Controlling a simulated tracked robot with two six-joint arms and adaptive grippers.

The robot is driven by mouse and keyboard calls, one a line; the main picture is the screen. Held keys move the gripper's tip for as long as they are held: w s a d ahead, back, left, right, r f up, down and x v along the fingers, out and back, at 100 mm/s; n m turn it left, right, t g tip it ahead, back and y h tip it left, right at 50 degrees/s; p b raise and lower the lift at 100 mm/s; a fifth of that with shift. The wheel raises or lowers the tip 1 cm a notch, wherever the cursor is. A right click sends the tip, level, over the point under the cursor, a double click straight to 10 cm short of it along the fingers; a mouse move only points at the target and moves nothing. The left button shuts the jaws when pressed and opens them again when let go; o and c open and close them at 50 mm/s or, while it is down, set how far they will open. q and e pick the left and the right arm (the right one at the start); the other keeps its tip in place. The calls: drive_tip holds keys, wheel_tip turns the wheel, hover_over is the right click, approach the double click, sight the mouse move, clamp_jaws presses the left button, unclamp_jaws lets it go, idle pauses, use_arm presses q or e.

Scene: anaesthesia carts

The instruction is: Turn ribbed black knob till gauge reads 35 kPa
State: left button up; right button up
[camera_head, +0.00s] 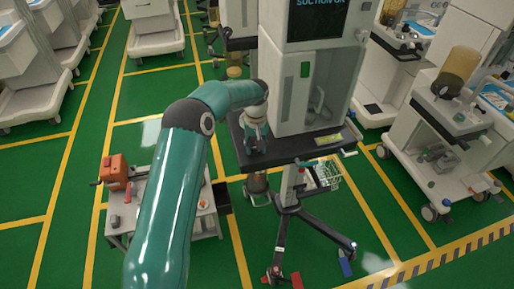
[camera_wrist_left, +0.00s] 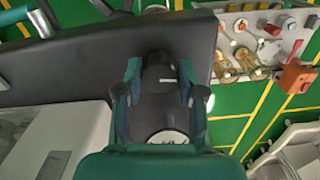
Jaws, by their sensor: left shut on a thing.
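The ribbed black knob (camera_wrist_left: 158,70) is between the two fingers of my left gripper (camera_wrist_left: 160,92) in the left wrist view, and the gripper is shut on it. Its ribs are too dark to make out. A white gauge face (camera_wrist_left: 168,137) shows just below, partly hidden by my green gripper body; its reading is too small to tell. In the head view my left gripper (camera_head: 256,140) is at the left end of the cart's dark shelf (camera_head: 290,149), where it hides the knob. My right gripper is in neither view.
The cart's white cabinet (camera_head: 300,95) with a "SUCTION ON" screen (camera_head: 320,15) rises beside the gripper. A low table (camera_head: 148,208) with an orange-red box (camera_head: 116,170) stands to the left. More carts stand at the right and far left, with green floor between.

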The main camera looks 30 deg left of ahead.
use_arm(q)
drive_tip(key=m+b, duration=0.1)
drive_tip(key=m, duration=0.5)
idle(0.3)
drive_tip(key=shift+m, duration=0.3)
drive_tip(key=o, duration=1.1)
drive_tip(key=shift+o, duration=0.2)
wheel_tip(320, 180, up, 12)
drive_tip(key=shift+f, duration=0.1)
